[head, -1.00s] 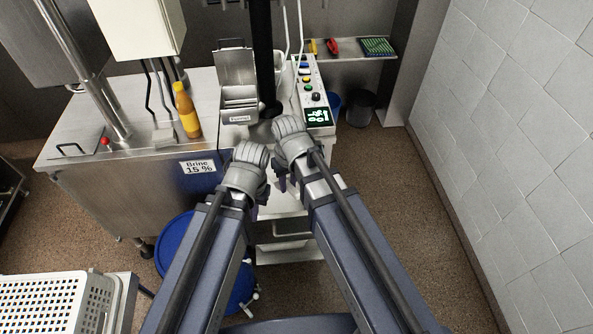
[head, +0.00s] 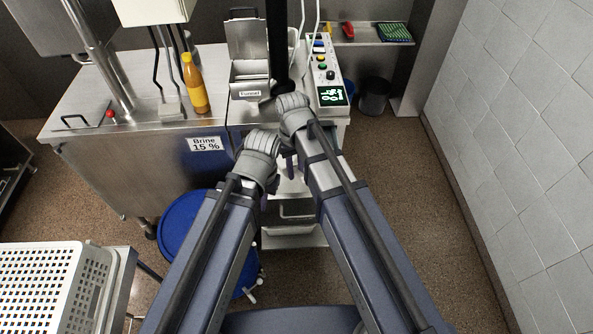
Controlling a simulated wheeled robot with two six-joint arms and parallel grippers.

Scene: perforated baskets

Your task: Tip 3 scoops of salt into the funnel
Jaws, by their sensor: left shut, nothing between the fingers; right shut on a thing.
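A steel hopper (head: 262,78) with a label reading Funnel and a raised lid (head: 247,36) stands at the back centre in the head view. My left gripper (head: 272,186) is the lower one, in front of the hopper; it is shut and empty. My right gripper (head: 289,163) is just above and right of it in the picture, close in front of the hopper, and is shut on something. My own wrist hides what it holds. I cannot make out any salt or a scoop.
A dark vertical post (head: 278,45) stands by the hopper. A control panel (head: 328,75) is to its right. A yellow-orange bottle (head: 194,84) stands on the steel brine tank (head: 125,140). A blue drum (head: 190,225) and white perforated basket (head: 88,300) are lower left. The right floor is clear.

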